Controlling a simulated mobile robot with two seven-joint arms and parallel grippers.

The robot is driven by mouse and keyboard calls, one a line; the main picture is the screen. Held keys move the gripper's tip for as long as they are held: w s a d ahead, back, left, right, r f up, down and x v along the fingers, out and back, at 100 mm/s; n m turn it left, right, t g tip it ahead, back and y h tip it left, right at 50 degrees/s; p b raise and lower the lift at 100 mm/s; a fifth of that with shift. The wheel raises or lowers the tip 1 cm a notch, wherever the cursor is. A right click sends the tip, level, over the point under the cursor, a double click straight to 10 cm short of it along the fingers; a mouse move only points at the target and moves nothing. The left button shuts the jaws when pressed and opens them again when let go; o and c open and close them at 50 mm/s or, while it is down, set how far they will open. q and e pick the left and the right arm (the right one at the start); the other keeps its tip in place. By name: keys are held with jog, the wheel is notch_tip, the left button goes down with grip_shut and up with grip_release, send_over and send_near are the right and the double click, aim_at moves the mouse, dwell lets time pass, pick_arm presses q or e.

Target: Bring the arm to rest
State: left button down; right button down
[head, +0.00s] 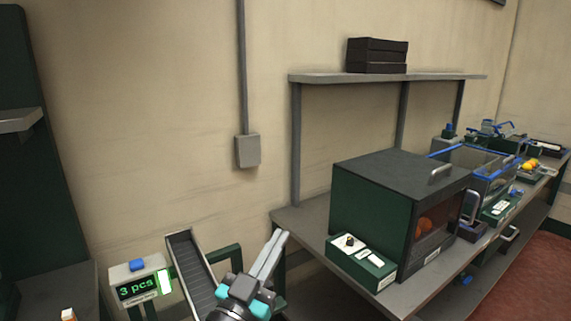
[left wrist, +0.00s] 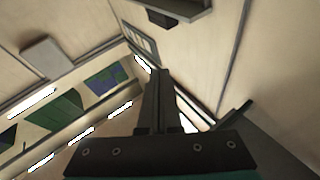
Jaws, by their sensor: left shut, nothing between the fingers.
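My left gripper (head: 272,252) is at the bottom middle of the head view, in front of the left end of the bench. Its two fingers lie together, pointing up and slightly right, with nothing between them. In the left wrist view its dark fingers (left wrist: 161,85) are closed and point at the wall and ceiling, touching nothing. My right gripper is in neither view.
The bench (head: 308,222) carries a dark green box with a window (head: 400,205) and a control box (head: 361,262). A shelf (head: 430,76) hangs above it.

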pick_arm(q)
jog(key=s+a+f+n+g+y, duration=0.3)
jog(key=a+f+n+y, duration=0.15)
jog(key=a+f, duration=0.3)
jog(key=s+a+f+n+g+y, duration=0.35)
jog(key=a+f+y, duration=0.25)
jog(key=f, duration=0.2)
jog(key=s+f+m+g, duration=0.1)
jog(key=s+f+g, duration=0.25)
jog(key=s, duration=0.35)
jog(key=s+f+m+g+h, duration=0.1)
jog(key=s+f+g, duration=0.25)
jog(key=s, duration=0.35)
jog(key=s+f+m+g, duration=0.1)
jog(key=s+f+g, duration=0.25)
jog(key=s, duration=0.35)
notch_tip(320, 180, down, 24)
jog(key=s+a+b, duration=0.1)
jog(key=b, duration=0.1)
jog(key=s+a+f+g+b, duration=0.1)
jog(key=s+a+f+b, duration=0.1)
jog(key=s+f, duration=1.3)
jog(key=shift+s+a+f+m+g, duration=0.3)
jog(key=shift+s+a+f, duration=0.05)
jog(key=shift+f, duration=0.1)
